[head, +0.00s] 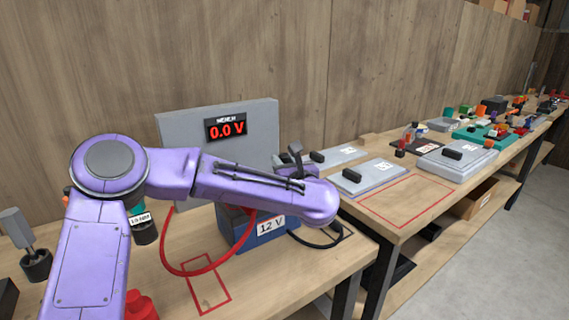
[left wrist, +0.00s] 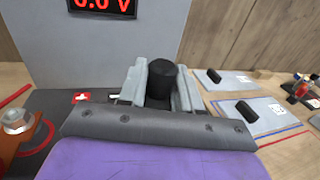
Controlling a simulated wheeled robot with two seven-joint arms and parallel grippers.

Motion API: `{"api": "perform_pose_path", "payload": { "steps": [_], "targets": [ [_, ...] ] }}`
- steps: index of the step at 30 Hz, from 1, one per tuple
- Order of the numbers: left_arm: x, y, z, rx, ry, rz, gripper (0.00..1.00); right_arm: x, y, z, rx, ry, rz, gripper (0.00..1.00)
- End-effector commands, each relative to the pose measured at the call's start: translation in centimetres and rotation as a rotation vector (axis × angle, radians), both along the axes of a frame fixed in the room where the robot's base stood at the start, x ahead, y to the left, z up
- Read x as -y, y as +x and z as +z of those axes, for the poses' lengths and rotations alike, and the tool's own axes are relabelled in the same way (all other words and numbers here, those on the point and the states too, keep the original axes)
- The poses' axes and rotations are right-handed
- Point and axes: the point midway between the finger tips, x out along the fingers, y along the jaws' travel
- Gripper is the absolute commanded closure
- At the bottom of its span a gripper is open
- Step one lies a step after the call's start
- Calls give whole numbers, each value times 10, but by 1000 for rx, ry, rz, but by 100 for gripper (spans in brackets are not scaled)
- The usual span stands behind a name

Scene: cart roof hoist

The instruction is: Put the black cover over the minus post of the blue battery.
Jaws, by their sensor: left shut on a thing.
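The blue battery (head: 258,236), labelled 12 V, stands on the bench below the meter panel, partly hidden by my left arm. In the left wrist view its dark top (left wrist: 60,100) shows a red plus label (left wrist: 82,97). My left gripper (head: 292,152) is above the battery, its fingers pointing away from the left wrist camera. In that view the gripper (left wrist: 160,88) is shut on the black cover (left wrist: 162,78), a short dark cylinder between the grey fingers. The minus post is hidden behind the gripper and arm. My right gripper is in neither view.
The grey meter panel (head: 180,125) reads 0.0 V behind the battery. A red cable (head: 172,255) loops onto the bench at left; a black cable (head: 325,243) lies at right. A bolt (left wrist: 18,122) shows at left in the wrist view.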

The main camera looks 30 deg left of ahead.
Motion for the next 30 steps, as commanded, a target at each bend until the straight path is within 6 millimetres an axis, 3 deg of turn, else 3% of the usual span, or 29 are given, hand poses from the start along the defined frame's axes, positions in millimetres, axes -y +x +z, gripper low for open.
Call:
{"api": "perform_pose_path", "payload": {
  "steps": [1, 3, 4, 14, 24, 30],
  "targets": [
    [0, 0, -2, -1, -1, 0, 64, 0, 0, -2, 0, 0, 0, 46],
    [0, 0, -2, -2, -1, 0, 41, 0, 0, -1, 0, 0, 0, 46],
    [0, 0, -2, -2, -1, 0, 37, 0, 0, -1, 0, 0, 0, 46],
    [5, -3, -2, -1, -1, -1, 37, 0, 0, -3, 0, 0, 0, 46],
    [64, -48, -4, 0, 2, -4, 37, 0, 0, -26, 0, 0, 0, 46],
    [82, -63, -3, -1, 0, 0, 37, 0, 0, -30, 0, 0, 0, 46]
  ]
}}
